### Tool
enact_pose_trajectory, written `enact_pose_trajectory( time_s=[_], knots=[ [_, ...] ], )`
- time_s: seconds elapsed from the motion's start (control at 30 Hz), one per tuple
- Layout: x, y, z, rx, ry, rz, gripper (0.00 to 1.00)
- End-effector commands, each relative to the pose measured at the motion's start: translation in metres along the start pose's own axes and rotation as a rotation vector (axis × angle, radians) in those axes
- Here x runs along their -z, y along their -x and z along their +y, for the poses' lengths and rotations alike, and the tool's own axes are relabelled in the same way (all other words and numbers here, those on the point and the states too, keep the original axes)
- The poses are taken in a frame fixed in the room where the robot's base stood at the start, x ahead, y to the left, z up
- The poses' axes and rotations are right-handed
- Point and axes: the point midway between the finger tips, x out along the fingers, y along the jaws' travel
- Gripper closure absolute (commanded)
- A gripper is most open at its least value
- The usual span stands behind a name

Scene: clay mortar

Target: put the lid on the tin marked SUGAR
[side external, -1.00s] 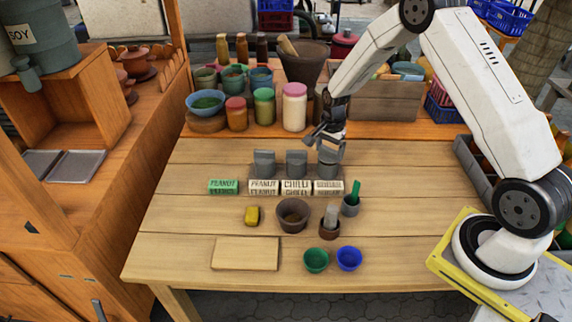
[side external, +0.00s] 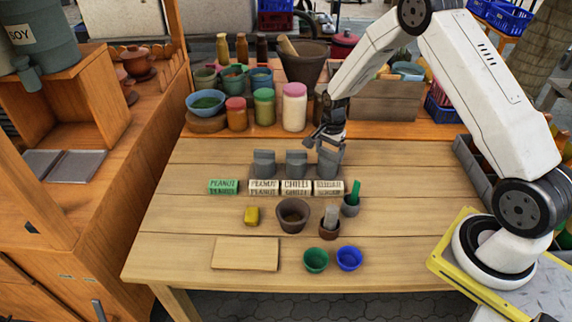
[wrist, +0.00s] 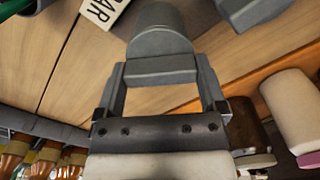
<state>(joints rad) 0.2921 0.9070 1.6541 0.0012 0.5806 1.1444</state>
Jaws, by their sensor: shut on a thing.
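Three grey tins stand in a row at the middle of the table, each behind a cream label block. The right one, behind the block marked SUGAR (side external: 328,187), is the sugar tin (side external: 328,170). My gripper (side external: 330,143) is over this tin, shut on a grey lid-like piece (wrist: 160,70) held between its two fingers in the wrist view. The label ending in AR (wrist: 100,12) shows beside it. The held piece looks slightly tilted at the tin; whether it is seated or apart cannot be told. The tin's mouth is hidden.
The chilli tin (side external: 296,165) and peanut tin (side external: 264,164) stand close on the left. A green PEANUT block (side external: 223,187) lies farther left. Jars (side external: 294,107) stand behind. The table's left side is clear.

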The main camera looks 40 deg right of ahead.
Motion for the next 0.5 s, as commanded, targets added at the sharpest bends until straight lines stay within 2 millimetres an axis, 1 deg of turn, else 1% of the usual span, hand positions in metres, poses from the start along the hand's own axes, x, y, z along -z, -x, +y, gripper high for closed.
enact_pose_trajectory(
  time_s=[0.47, 0.5],
  knots=[
    [0.0001, -0.0019, -0.0002, 0.000, 0.000, 0.000, 0.67],
    [0.0001, -0.0019, -0.0002, 0.000, 0.000, 0.000, 0.04]
  ],
)
